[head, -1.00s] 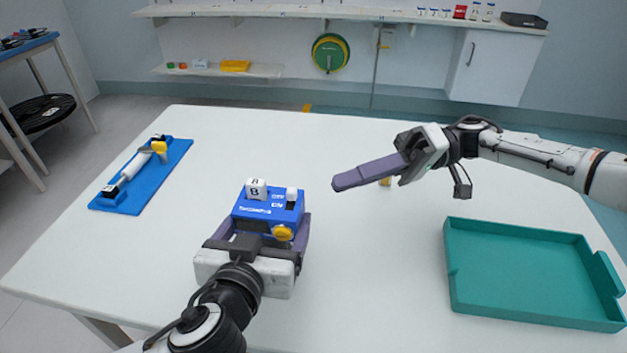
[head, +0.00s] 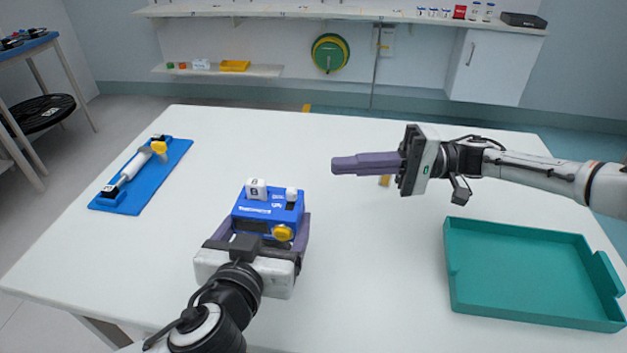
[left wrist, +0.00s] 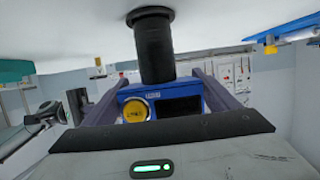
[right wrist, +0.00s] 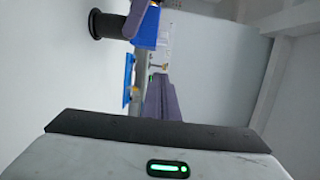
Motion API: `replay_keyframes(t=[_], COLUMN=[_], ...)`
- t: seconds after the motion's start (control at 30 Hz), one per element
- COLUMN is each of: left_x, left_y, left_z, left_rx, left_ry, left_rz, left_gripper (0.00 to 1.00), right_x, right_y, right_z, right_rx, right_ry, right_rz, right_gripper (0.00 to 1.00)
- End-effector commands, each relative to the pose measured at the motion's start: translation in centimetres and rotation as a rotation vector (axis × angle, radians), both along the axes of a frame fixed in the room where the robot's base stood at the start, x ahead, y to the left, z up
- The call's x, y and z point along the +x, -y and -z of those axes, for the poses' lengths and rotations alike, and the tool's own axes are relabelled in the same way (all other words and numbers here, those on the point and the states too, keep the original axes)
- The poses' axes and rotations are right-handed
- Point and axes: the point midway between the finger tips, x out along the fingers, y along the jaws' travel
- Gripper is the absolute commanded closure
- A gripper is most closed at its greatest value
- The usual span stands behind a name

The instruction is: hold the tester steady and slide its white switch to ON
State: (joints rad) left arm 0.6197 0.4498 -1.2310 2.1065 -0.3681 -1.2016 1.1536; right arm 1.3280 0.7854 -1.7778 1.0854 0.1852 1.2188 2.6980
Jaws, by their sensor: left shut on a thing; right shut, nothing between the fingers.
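The tester is a blue box (head: 250,225) with a yellow knob (head: 283,232) on its front. A white lettered block (head: 257,188) stands on its top left and a small white switch (head: 291,194) at its top right; the switch's setting is too small to read. A black post (left wrist: 155,50) with a round foot joins the tester and the table in the left wrist view. My left gripper (head: 266,224) is shut on the tester's sides. My right gripper (head: 337,166) is shut and empty, in the air to the right of the tester, apart from it.
A teal tray (head: 460,290) lies at the table's right. A blue holder (head: 125,203) with a white-and-yellow tool lies at the left. The table's (head: 370,290) middle is clear.

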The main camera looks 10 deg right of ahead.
Motion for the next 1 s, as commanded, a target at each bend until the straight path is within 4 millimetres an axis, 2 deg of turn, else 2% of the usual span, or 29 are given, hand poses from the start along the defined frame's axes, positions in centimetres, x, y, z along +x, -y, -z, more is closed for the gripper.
replay_keyframes(t=[0.03,0.27,0.4,0.6,1.0], left_x=[0.0,0.0,0.0,0.0,0.0], left_y=[0.0,0.0,0.0,0.0,0.0], left_z=[0.0,0.0,0.0,0.0,0.0], left_rx=[0.0,0.0,0.0,0.0,0.0], left_ry=[0.0,0.0,0.0,0.0,0.001], left_rz=[0.0,0.0,0.0,0.0,0.0], left_gripper=[0.51,0.51,0.51,0.51,0.51], right_x=[-0.1,0.3,-1.5,-3.0,-3.4], right_y=[-1.3,-6.4,-6.4,-6.9,-7.1], right_z=[0.0,0.0,0.0,0.0,0.0], right_rx=[0.0,0.0,0.0,0.0,-0.001], right_ry=[0.0,0.0,-0.001,-0.001,0.0], right_rz=[-0.006,-0.005,-0.001,0.0,0.0], right_gripper=[1.0,1.0,1.0,1.0,1.0])
